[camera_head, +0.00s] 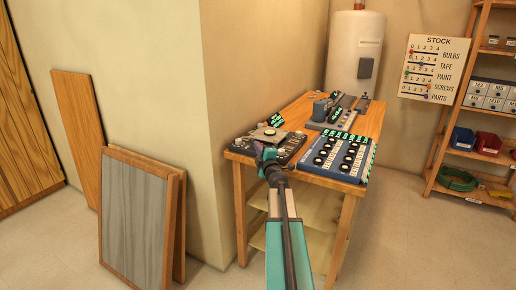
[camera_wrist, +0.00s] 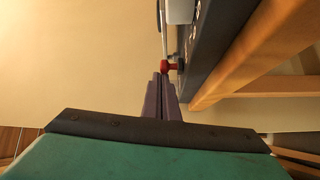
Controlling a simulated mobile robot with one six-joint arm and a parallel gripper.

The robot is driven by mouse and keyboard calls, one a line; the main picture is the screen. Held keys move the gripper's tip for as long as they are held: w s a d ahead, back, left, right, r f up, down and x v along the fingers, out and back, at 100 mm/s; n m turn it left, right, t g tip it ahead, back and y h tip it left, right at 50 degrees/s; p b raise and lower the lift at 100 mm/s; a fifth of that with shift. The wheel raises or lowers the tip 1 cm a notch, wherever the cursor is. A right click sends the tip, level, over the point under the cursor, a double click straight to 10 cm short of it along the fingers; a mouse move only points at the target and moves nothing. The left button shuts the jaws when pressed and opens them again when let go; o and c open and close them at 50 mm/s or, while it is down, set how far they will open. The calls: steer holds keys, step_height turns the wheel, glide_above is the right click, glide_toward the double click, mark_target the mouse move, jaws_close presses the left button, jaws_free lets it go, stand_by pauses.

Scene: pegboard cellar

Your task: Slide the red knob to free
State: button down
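The red knob (camera_wrist: 168,66) shows in the wrist view, small, at the edge of a dark grey panel (camera_wrist: 203,42). My gripper (camera_wrist: 162,78) points at it; its two purplish fingers lie close together, with their tips just below the knob in the picture. I cannot tell whether they touch it. In the head view my gripper (camera_head: 265,152) is at the front left of the workbench, by a dark panel (camera_head: 288,147) with labels. The knob cannot be made out there, and no "free" mark is readable.
The wooden workbench (camera_head: 240,161) also carries a blue panel (camera_head: 318,170) with round dials and a grey device (camera_head: 322,108). The wall corner (camera_head: 225,120) stands close on the left. A stock board (camera_head: 433,68) and shelves (camera_head: 480,70) are at right. The right floor is clear.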

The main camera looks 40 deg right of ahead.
steer(key=w+a, duration=0.3)
steer(key=v, duration=1)
steer(key=shift+s+d+r, duration=0.15)
steer(key=shift+d+r, duration=0.05)
steer(key=shift+r, duration=0.15)
stand_by(0.4)
